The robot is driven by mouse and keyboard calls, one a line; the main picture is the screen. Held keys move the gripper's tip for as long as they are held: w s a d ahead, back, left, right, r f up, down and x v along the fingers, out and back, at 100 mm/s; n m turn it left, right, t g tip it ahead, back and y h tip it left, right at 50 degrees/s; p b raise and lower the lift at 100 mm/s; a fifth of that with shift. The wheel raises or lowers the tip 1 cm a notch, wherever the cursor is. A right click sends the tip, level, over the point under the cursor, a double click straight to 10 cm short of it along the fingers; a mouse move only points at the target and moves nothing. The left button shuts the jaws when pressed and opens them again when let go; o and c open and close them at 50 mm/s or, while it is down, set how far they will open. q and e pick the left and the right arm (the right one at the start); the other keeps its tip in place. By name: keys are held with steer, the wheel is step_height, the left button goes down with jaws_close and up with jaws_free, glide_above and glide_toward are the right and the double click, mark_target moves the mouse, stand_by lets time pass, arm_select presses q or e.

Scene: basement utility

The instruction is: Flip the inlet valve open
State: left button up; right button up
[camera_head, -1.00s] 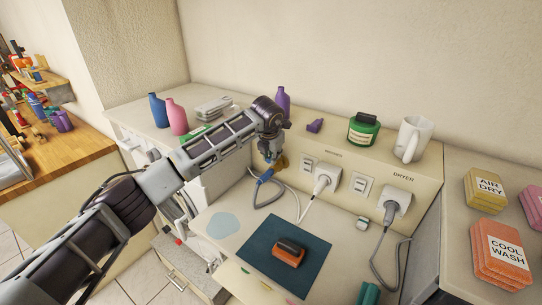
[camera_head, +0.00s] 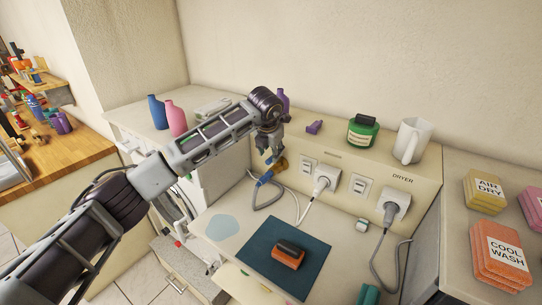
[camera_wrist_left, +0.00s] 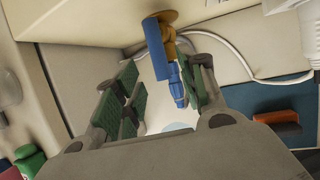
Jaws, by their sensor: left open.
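The inlet valve (camera_head: 280,163) is a brass fitting on the panel's front face, with a blue part below it. In the left wrist view the brass body (camera_wrist_left: 168,42) sits on the panel, with a blue lever (camera_wrist_left: 157,48) at its left and a blue hose connector (camera_wrist_left: 177,84) below. My left gripper (camera_head: 270,155) is at the valve in the head view. Its green-padded fingers are open, and the blue connector lies in line between them in the wrist view. I cannot tell whether they touch it. My right gripper is not in view.
A grey hose (camera_head: 262,195) hangs from the valve. An orange-and-black brush (camera_head: 289,253) lies on a dark blue mat (camera_head: 262,262). Bottles (camera_head: 176,118), a green jar (camera_head: 363,130) and a mug (camera_head: 412,140) stand on the ledges.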

arm_select(q)
steer(key=v, duration=0.8)
stand_by(0.4)
